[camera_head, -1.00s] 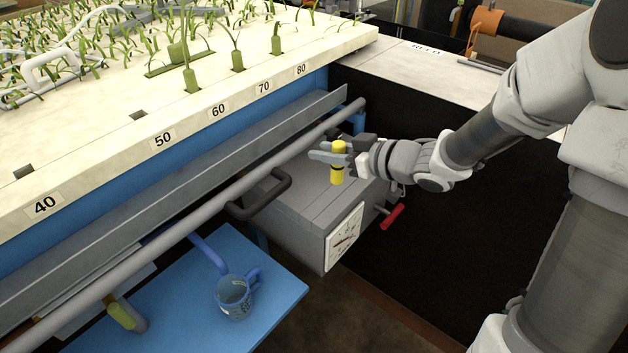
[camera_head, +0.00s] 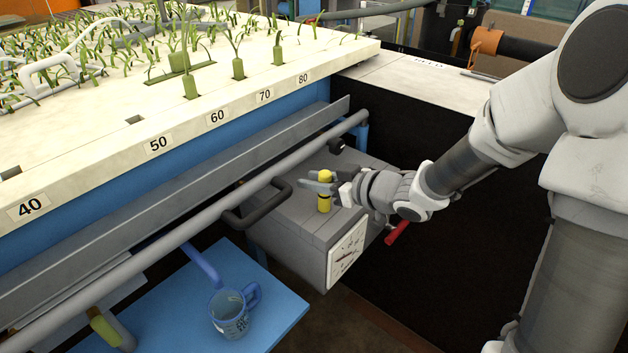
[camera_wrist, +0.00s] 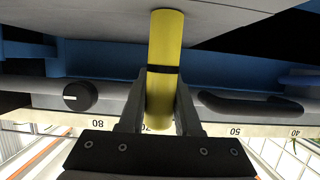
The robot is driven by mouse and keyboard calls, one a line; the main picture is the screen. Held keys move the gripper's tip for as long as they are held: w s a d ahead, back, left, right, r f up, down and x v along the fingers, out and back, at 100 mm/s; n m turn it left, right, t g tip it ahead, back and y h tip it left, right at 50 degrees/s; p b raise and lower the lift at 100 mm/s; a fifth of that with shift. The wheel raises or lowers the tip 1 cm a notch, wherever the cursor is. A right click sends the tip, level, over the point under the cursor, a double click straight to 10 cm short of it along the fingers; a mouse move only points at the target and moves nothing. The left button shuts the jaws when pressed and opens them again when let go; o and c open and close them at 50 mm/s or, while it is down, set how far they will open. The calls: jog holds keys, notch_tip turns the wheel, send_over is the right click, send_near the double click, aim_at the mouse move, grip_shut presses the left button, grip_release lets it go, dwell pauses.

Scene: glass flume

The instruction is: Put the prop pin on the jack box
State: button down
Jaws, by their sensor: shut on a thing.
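The prop pin is a yellow cylinder (camera_head: 324,197) with a dark band, and it stands about upright in my gripper (camera_head: 322,180). My gripper is shut on it; in the wrist view the pin (camera_wrist: 166,45) sits between the two fingers (camera_wrist: 160,105). The jack box (camera_head: 290,225) is a grey box with a white dial on its front, below the rail. The pin's lower end appears over the top of the jack box, near its middle. I cannot tell whether it touches the top or hangs just above it.
A grey rail (camera_head: 200,228) and a black handle (camera_head: 258,207) lie close on the left of the box. A red handle (camera_head: 397,233) sticks out at its right. The flume bed (camera_head: 100,130) is above.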

jog(key=c, duration=0.6)
grip_release()
jog(key=shift+r, duration=0.25)
jog(key=p+v, duration=0.5)
jog(key=v, duration=0.7)
jog(key=shift+f, duration=0.15)
